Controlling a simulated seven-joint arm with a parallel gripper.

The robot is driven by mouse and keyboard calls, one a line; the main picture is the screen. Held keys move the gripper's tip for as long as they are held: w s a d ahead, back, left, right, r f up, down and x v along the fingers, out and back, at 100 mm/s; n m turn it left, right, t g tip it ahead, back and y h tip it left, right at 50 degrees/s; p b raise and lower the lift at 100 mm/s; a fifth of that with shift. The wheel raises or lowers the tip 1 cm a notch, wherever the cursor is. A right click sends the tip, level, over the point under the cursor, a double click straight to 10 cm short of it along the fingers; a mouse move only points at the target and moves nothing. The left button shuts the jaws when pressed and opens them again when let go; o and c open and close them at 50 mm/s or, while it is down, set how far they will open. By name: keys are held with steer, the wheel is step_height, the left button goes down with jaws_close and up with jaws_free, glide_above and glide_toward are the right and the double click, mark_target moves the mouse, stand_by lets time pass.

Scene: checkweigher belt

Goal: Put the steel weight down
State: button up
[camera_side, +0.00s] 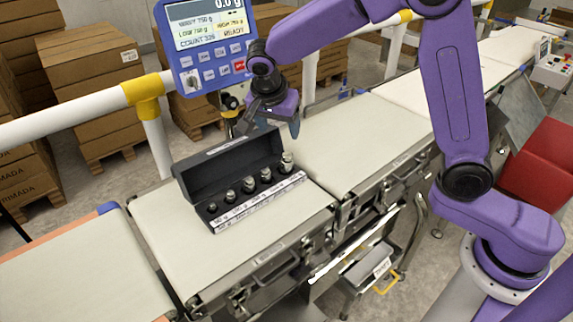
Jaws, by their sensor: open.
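Several steel weights of graded size stand upright in a row in an open black case (190,177) on the belt. The largest steel weight (287,163) is at the right end of the row, and the smallest (212,208) is at the left end. My gripper (272,128) is above and behind the right end of the case, near its raised lid. It points down, is open, and no weight shows in it. The fingertips are small and dark here, and part of them lies close to the lid's edge in the picture.
A blue display (208,42) reading 0.0 g stands behind the belt, by a white rail (60,117). The pale belt (365,140) to the right of the case is clear. A red bin (541,165) is at the right. Cardboard boxes (92,77) are stacked behind.

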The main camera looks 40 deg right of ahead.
glide_toward(287, 156)
steer(key=shift+m, duration=0.4)
steer(key=x, duration=0.6)
steer(key=shift+w+a+f, duration=0.15)
steer(key=shift+a, duration=0.05)
steer(key=x, duration=0.3)
steer(key=shift+d+f, duration=0.3)
steer(key=shift+f, duration=0.05)
steer(key=shift+w+d+f, duration=0.1)
steer(key=shift+d+f, duration=0.1)
steer(key=shift+f, duration=0.45)
jaws_close()
